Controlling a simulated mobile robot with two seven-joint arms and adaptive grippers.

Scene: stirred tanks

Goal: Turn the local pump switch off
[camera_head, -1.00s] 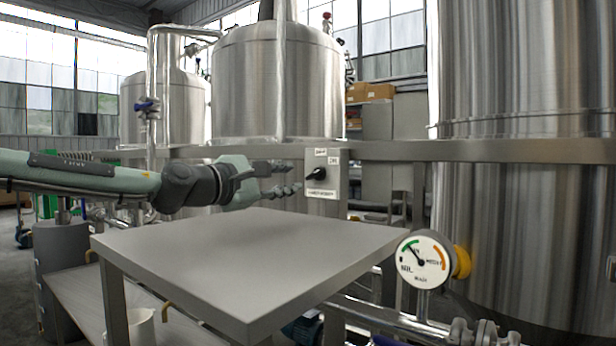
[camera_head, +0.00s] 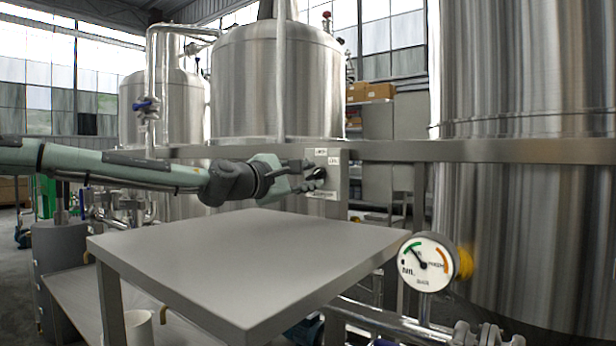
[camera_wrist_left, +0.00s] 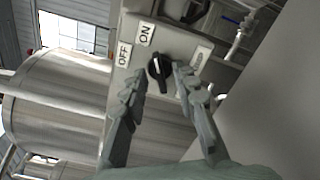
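The pump switch is a black rotary knob (camera_wrist_left: 158,72) on a light grey switch box (camera_head: 333,158) fixed to the steel frame. In the left wrist view, an ON label (camera_wrist_left: 145,33) and an OFF label (camera_wrist_left: 123,54) sit beside the knob. A white mark on the knob seems to point toward ON. My left gripper (camera_head: 310,174) is at the box front and partly covers the knob in the head view. In the left wrist view its fingers (camera_wrist_left: 157,78) are apart, one on each side of the knob; contact cannot be told. My right gripper is not in view.
A grey steel table (camera_head: 245,262) stands below my left arm, its top clear. A round dial gauge (camera_head: 426,262) with a yellow part behind it is at the right. Large steel tanks (camera_head: 275,85) and a horizontal frame beam (camera_head: 470,151) stand behind.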

